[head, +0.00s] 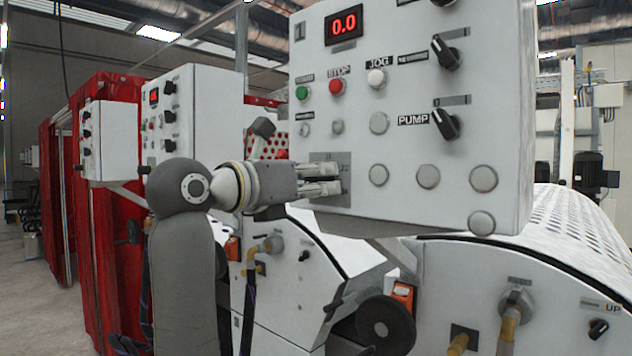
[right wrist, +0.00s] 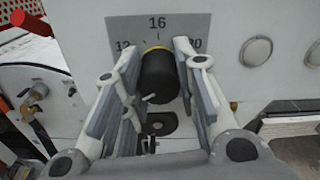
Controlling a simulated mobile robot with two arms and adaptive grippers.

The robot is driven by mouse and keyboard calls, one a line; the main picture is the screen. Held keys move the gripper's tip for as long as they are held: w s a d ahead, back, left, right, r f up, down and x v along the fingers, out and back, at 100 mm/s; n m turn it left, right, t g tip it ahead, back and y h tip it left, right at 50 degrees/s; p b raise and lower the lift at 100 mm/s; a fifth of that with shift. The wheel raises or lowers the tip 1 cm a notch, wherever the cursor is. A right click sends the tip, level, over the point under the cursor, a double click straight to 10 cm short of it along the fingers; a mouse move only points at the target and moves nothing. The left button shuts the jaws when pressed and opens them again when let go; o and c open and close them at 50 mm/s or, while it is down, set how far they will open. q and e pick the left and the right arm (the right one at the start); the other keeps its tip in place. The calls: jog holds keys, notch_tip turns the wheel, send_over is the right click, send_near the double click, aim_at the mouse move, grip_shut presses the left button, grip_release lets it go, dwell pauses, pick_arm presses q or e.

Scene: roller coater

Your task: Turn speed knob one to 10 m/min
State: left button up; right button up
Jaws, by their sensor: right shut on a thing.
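The black speed knob (right wrist: 158,75) sits on a grey dial plate (right wrist: 195,25) on the white control panel (head: 400,60). In the right wrist view the plate shows 12, 16 and 20, with 12 partly covered. My right gripper (head: 335,179) is at the panel's lower left, its fingers on both sides of the knob and shut on it. Which number the knob points to cannot be told. The red display (head: 344,23) reads 0.0. My left gripper is not in view.
The panel also carries a green button (head: 302,92), a red STOP button (head: 336,86), a white JOG button (head: 376,78) and a black PUMP switch (head: 445,124). More control boxes (head: 195,100) and red curtains stand at left.

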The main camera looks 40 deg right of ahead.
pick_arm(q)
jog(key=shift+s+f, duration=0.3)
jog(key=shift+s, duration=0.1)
pick_arm(e)
jog(key=shift+w+f+m, duration=0.1)
jog(key=shift+f+m, duration=0.05)
jog(key=shift+m, duration=0.15)
pick_arm(q)
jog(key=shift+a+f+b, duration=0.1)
jog(key=shift+b, duration=0.2)
pick_arm(e)
jog(key=shift+f+m+b, duration=0.1)
jog(key=shift+m+b, duration=0.4)
jog(key=shift+m, duration=0.5)
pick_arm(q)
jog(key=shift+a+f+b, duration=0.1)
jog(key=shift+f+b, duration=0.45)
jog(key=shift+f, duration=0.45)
pick_arm(e)
jog(key=shift+m, duration=1.4)
